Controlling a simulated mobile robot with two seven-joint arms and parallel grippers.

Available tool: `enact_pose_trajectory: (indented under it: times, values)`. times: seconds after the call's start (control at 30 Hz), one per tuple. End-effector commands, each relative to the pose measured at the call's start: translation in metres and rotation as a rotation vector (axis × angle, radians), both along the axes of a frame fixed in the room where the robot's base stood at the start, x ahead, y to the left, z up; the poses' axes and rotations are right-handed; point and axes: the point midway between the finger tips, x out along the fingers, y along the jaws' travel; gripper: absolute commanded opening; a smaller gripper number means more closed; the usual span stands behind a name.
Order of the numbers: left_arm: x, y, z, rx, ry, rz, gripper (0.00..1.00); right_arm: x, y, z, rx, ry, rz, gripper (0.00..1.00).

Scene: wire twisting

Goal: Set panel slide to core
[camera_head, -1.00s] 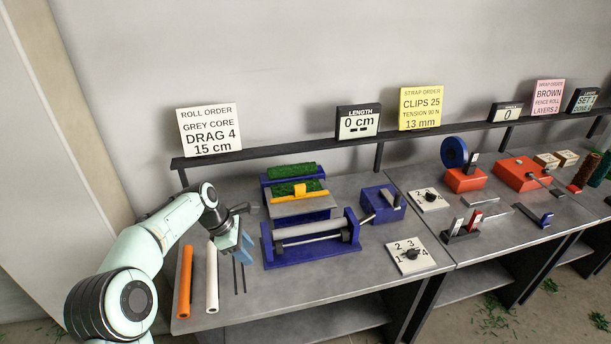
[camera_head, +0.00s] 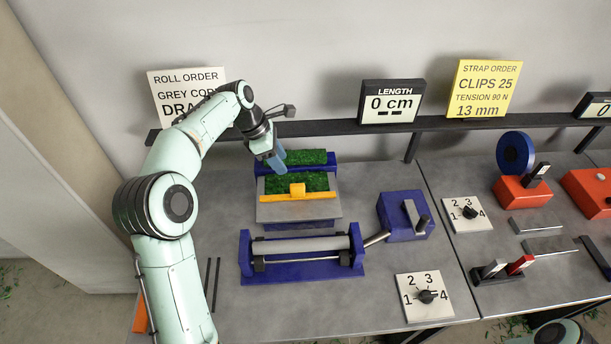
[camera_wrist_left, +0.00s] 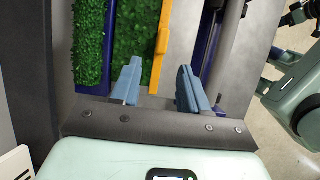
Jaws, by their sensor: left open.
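The panel slide, a yellow bar with a raised block (camera_head: 297,190), lies across a green panel (camera_head: 315,181) on a grey plate with blue sides. A grey core-like roller (camera_head: 300,246) rests across a blue stand in front of it. My left gripper (camera_head: 276,162) is open and empty above the green panel's back left part. In the left wrist view, the yellow slide (camera_wrist_left: 163,42) shows between the lines of my open left fingers (camera_wrist_left: 160,88); the distance to it is hard to tell. My right gripper does not clearly show.
Behind the plate is a green roll (camera_head: 305,157). A blue crank box (camera_head: 405,215) and a white dial (camera_head: 425,296) stand at right. Two dark rods (camera_head: 212,285) and an orange tube (camera_head: 140,316) lie at left, partly behind my arm. The LENGTH display (camera_head: 391,102) reads 0 cm.

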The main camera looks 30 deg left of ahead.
Motion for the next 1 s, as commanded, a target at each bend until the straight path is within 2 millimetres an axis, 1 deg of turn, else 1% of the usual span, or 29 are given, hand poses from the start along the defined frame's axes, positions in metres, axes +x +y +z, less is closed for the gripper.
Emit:
enact_pose_trajectory:
  times: [0.03, 0.17, 0.3, 0.5, 0.6, 0.8, 1.0]
  values:
    - [-0.001, -0.002, -0.007, -0.001, 0.005, -0.001, 0.45, -0.003, 0.000, -0.003, 0.000, 0.005, -0.001, 0.41]
    - [0.003, -0.009, -0.027, -0.003, 0.006, -0.003, 0.45, -0.009, 0.000, -0.008, 0.000, 0.010, -0.001, 0.41]
    - [0.008, -0.019, -0.055, -0.003, 0.007, -0.003, 0.45, -0.014, 0.000, -0.013, 0.000, 0.016, 0.000, 0.41]
    - [0.017, -0.032, -0.091, -0.003, 0.005, -0.002, 0.45, -0.017, 0.000, -0.017, 0.000, 0.020, -0.001, 0.41]
    - [0.021, -0.036, -0.105, -0.002, 0.004, -0.002, 0.45, -0.018, 0.000, -0.018, 0.000, 0.020, -0.001, 0.41]
    - [0.025, -0.042, -0.119, -0.001, 0.001, -0.002, 0.45, -0.019, 0.000, -0.019, 0.000, 0.021, 0.000, 0.41]
    - [0.026, -0.043, -0.121, 0.000, 0.000, -0.001, 0.45, -0.018, 0.000, -0.019, 0.000, 0.021, 0.000, 0.41]
